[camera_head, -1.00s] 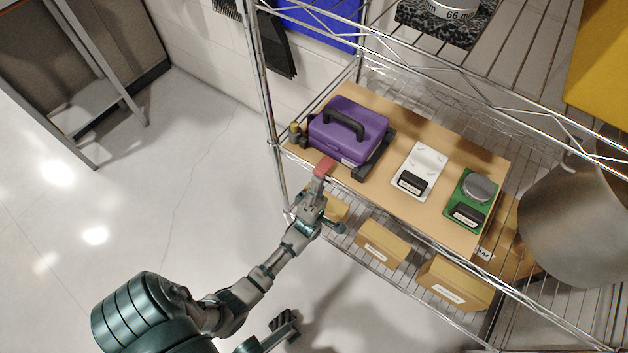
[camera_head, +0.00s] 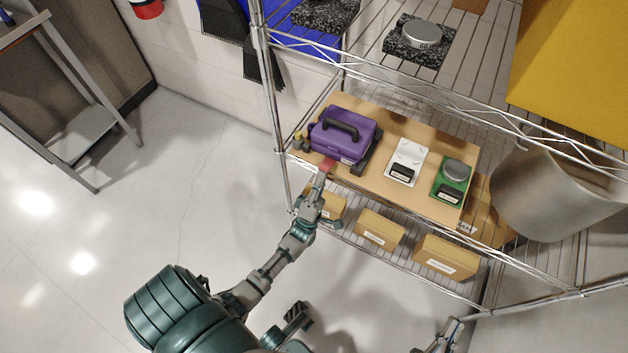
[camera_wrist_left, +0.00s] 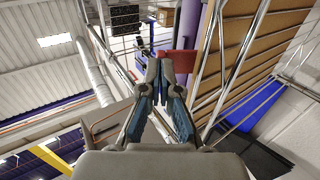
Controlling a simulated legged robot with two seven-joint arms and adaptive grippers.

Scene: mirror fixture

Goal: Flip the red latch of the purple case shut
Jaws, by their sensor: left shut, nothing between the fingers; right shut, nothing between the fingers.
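The purple case (camera_head: 345,138) with a black handle stands on the upper shelf board. Its red latch (camera_head: 328,164) sticks out at the lower front edge, towards my left arm. My left gripper (camera_head: 323,179) is shut and empty, right at the latch from below. In the left wrist view, the shut blue-padded fingertips (camera_wrist_left: 158,70) lie in front of the red latch (camera_wrist_left: 183,59) and hide part of it. I cannot tell if they touch it. My right gripper (camera_head: 452,330) shows small at the bottom edge, shut and away from the shelf.
A white item (camera_head: 406,158) and a green scale (camera_head: 451,180) stand right of the case on the board (camera_head: 425,205). A wire rack post (camera_head: 275,110) rises left of the case. Cardboard boxes (camera_head: 381,229) sit on the shelf below. A large metal pot (camera_head: 550,195) is at right.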

